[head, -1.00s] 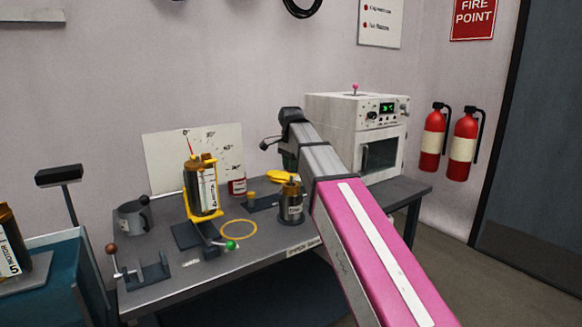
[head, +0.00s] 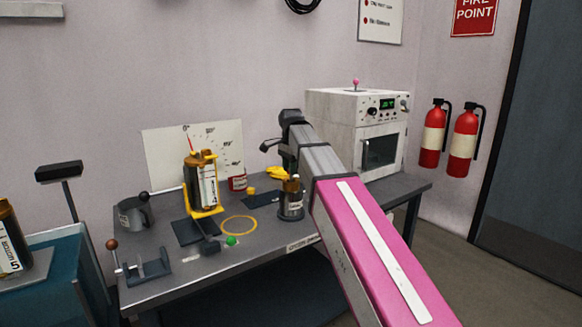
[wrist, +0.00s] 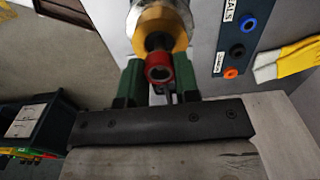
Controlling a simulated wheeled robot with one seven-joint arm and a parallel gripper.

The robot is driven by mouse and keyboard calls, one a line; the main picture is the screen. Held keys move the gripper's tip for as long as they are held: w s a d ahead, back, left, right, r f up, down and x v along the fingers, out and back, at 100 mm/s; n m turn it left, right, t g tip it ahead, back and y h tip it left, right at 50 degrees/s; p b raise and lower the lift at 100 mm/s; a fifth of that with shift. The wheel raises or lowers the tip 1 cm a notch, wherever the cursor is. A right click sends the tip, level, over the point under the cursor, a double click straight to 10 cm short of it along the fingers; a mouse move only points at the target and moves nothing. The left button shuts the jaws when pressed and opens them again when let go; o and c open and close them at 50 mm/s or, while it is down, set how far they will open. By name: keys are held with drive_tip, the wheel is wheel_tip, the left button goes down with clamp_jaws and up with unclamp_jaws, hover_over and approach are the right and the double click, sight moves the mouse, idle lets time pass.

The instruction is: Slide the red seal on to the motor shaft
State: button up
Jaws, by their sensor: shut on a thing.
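The red seal (wrist: 158,72) is a small ring between the two green fingertips of my gripper (wrist: 160,82) in the wrist view. My gripper is shut on it. Just above it in that picture is a dark shaft or hub (wrist: 158,41) on a brass-yellow motor end (wrist: 163,22). The seal overlaps the hub's near edge; I cannot tell whether it is around the shaft or only in front of it. In the head view a motor in a dark round holder (head: 291,207) stands below my wrist; the seal is hidden there.
A dark seal board (wrist: 238,40) with blue, black and orange seals lies to the right in the wrist view, beside yellow gloves (wrist: 285,62).

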drive_tip(key=shift+f, duration=0.2)
drive_tip(key=o, duration=1)
wheel_tip(320, 180, up, 11)
drive_tip(key=shift+f, duration=0.15)
idle(0.6)
